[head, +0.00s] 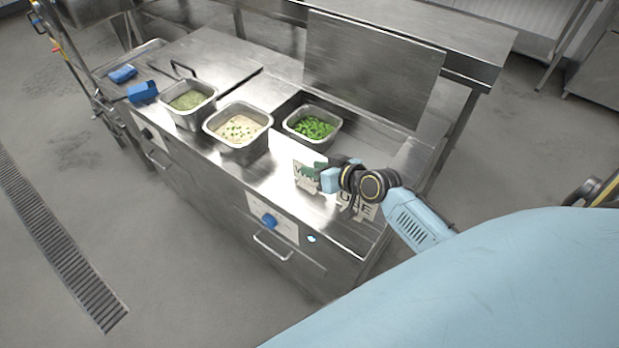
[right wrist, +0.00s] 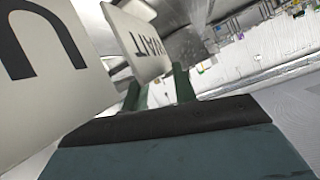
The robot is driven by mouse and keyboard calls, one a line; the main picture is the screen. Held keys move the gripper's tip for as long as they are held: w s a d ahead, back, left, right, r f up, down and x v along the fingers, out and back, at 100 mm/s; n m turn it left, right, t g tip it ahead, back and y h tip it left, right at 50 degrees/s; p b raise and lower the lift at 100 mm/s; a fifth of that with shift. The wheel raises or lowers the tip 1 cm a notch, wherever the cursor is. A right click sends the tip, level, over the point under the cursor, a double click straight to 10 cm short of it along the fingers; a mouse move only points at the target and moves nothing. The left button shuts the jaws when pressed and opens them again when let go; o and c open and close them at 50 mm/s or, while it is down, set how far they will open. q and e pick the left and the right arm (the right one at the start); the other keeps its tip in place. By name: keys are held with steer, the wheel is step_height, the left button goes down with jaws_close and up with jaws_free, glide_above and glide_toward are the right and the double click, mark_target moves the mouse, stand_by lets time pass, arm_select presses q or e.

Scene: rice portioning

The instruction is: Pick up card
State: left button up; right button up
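A white card with dark letters that seem to read "WAIT" (head: 304,178) stands near the front right of the steel counter. A second white card, "USE" (head: 365,212), stands to its right, partly behind my arm. My right gripper (head: 321,170) is at the right edge of the "WAIT" card. In the right wrist view its green fingers (right wrist: 159,88) are apart, with the "WAIT" card (right wrist: 140,42) at their tips; I cannot tell whether they touch it. The "USE" card (right wrist: 40,75) fills the left of that view. My left gripper is not in view.
The steel counter (head: 335,230) holds metal pans of green herbs (head: 188,100), pale rice-like food (head: 238,130) and bright green pieces (head: 312,127). Blue items (head: 142,92) lie at the far left. A raised steel lid (head: 375,65) stands behind. The right-hand counter top is partly clear.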

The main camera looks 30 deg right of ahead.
jaws_close()
steer(key=shift+s, duration=0.1)
step_height(320, 180, up, 10)
steer(key=p, duration=0.1)
steer(key=s+a+f+m+h+b, duration=0.1)
steer(key=s+a+m+h+b, duration=0.2)
steer(key=a+b, duration=0.6)
steer(key=shift+s+f+b, duration=0.3)
steer(key=shift+s+b, duration=0.65)
steer(key=shift+b, duration=0.3)
